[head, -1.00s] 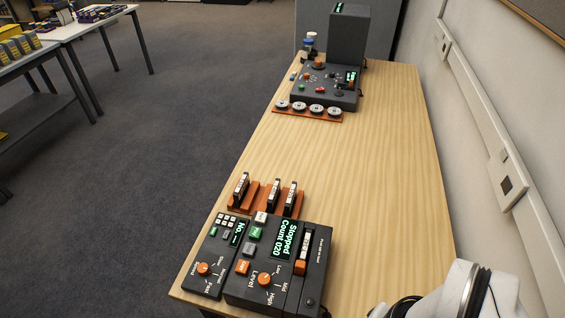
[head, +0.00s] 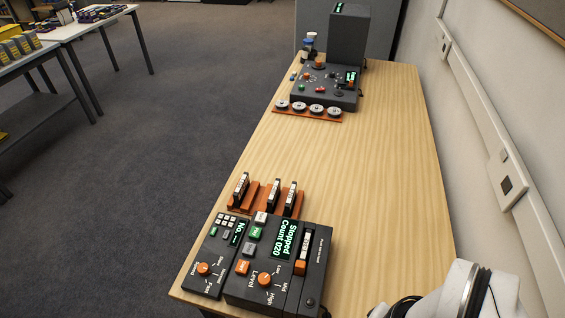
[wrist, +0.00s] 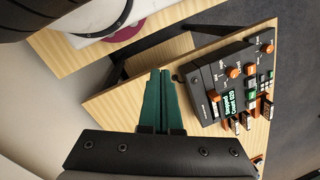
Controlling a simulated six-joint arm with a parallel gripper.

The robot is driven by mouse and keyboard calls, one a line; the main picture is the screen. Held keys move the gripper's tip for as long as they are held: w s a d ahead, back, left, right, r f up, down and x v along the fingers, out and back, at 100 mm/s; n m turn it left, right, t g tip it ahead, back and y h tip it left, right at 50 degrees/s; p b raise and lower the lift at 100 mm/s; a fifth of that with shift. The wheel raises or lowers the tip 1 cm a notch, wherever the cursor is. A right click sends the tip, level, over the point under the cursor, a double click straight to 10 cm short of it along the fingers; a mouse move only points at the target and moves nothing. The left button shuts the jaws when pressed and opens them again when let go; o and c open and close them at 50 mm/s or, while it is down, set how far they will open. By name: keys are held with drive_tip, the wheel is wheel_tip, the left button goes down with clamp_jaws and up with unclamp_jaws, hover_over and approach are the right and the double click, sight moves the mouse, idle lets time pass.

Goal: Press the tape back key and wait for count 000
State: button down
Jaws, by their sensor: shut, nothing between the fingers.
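The tape machine (head: 262,294) is a dark box at the near end of the wooden table. Its green display (head: 286,238) reads "Stopped" and "Count 020". A column of keys runs along its left side: a pale key (head: 261,217), a green key (head: 255,232), a grey key (head: 249,248) and an orange key (head: 242,267). Their labels are too small to tell which is tape back. The machine also shows in the wrist view (wrist: 193,76), right of my gripper (wrist: 160,72). The green fingers are shut and empty, apart from the machine. The head view does not show them.
A keypad unit (head: 208,252) with an orange knob adjoins the machine's left side. Cartridges stand in an orange-brown rack (head: 252,205) behind it. Another dark control unit (head: 310,92) and a strip of round reels (head: 308,110) are at the far end. The table's middle (head: 365,150) is clear.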

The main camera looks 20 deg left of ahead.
drive_tip(key=w+n+t+h, duration=0.4)
drive_tip(key=w+n+h, duration=0.2)
drive_tip(key=w+n, duration=1.1)
drive_tip(key=n+t+y, duration=0.5)
drive_tip(key=n, duration=1.2)
hover_over(259, 220)
wheel_tip(259, 220, down, 3)
drive_tip(key=shift+s+f, duration=0.1)
drive_tip(key=shift+f, duration=0.05)
drive_tip(key=shift+f, duration=4.4)
